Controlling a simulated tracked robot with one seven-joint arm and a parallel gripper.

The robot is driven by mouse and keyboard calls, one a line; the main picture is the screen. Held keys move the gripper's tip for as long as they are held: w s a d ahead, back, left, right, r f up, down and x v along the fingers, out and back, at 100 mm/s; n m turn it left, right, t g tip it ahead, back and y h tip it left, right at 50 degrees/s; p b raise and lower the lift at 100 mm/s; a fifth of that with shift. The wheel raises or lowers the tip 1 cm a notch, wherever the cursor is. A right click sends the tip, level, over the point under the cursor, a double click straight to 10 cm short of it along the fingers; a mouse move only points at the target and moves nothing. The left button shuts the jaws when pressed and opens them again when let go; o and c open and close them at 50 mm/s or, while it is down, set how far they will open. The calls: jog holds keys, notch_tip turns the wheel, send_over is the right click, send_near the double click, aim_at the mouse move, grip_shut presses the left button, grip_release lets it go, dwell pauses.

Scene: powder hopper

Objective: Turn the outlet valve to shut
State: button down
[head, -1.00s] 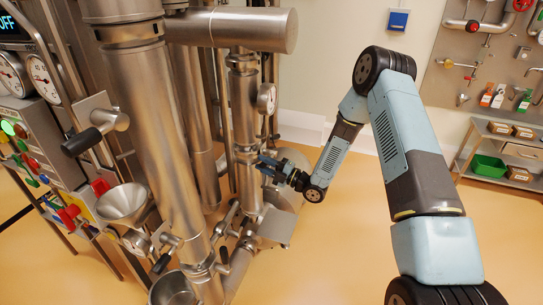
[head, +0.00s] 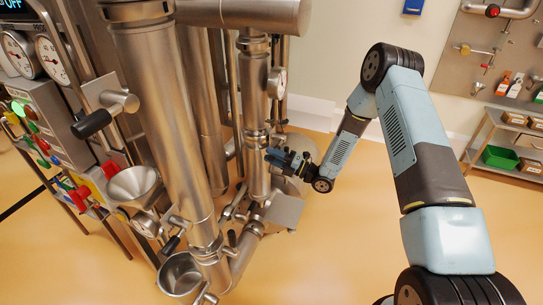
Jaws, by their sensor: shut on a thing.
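My gripper (head: 272,157) is at the right side of the rear vertical steel pipe (head: 255,110), below its round gauge (head: 276,83). My arm reaches in from the right.
A large steel pipe (head: 165,120) stands in front on the left, with a black-handled lever (head: 95,122), a funnel (head: 134,185) and a steel pot (head: 181,274). A shelf with a green bin (head: 500,158) stands at right. The floor between is clear.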

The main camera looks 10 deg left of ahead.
jog(key=shift+s+d+f, duration=0.15)
jog(key=shift+s+f, duration=0.05)
jog(key=shift+f, duration=0.45)
jog(key=c, duration=1)
grip_release()
jog(key=shift+w+f, duration=0.1)
jog(key=v, duration=1.3)
jog(key=shift+d+r, duration=0.25)
jog(key=shift+d, duration=0.1)
